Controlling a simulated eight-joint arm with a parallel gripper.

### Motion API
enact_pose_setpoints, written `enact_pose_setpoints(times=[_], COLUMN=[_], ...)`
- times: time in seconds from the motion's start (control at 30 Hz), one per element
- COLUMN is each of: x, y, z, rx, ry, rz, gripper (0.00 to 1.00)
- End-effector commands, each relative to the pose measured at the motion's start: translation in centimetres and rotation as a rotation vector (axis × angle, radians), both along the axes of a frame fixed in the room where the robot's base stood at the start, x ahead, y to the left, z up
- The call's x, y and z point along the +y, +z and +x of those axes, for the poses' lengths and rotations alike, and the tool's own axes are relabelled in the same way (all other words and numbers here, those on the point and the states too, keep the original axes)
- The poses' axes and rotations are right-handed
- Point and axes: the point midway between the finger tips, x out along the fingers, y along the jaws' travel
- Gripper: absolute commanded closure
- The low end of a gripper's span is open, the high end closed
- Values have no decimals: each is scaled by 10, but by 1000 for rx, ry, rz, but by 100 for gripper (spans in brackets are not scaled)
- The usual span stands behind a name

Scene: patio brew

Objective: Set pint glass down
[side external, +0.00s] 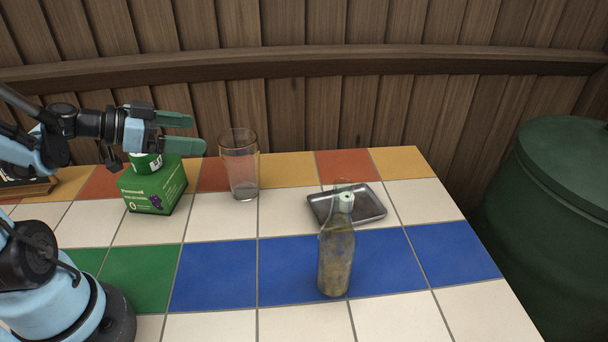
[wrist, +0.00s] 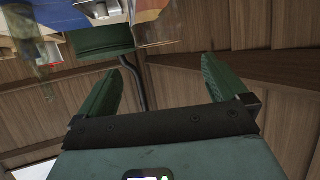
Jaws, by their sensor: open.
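The clear pint glass (side external: 240,178) stands upright and empty on the tiled table, near its back edge, in the side external view. My gripper (side external: 197,135) is at the upper left, with its two green fingers spread apart and nothing between them. The fingertips point right toward the glass and end a little short of it, at about the height of its upper part. In the wrist view my gripper (wrist: 158,68) is also open and empty. Clear shapes show at the top of that view, but I cannot tell for certain which is the glass.
A green box (side external: 152,194) with a green-and-white can (side external: 147,163) stands below my gripper. A clear bottle (side external: 337,262) with murky contents stands at front centre, before a dark metal tray (side external: 375,210). A green barrel (side external: 555,220) is beyond the table's right edge. A wooden wall is behind.

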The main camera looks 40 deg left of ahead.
Motion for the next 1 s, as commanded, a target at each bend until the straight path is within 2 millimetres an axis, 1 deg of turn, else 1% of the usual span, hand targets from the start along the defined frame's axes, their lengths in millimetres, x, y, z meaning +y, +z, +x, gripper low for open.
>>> enact_pose_setpoints(times=[0.03, 0.17, 0.27, 0.37, 0.47, 0.5, 0.6, 0.7, 0.77, 0.9, 1.0], x=[2, 2, -5, -24, -47, -56, -72, -85, -90, -99, -102], y=[1, 3, 0, -12, -26, -30, -37, -38, -36, -28, -23], z=[-4, -9, -8, -6, -7, -9, -14, -18, -20, -21, -21], rx=[0, 5, 55, 180, 347, 408, 527, 587, 597, 579, 560], ry=[2, -1, -5, -3, 28, 50, 124, 208, 254, 333, 363], rz=[0, -2, -15, -40, -46, -40, -7, 39, 64, 100, 109], gripper=[0, 0, 0, 0, 0, 0, 0, 0, 0, 0, 0])
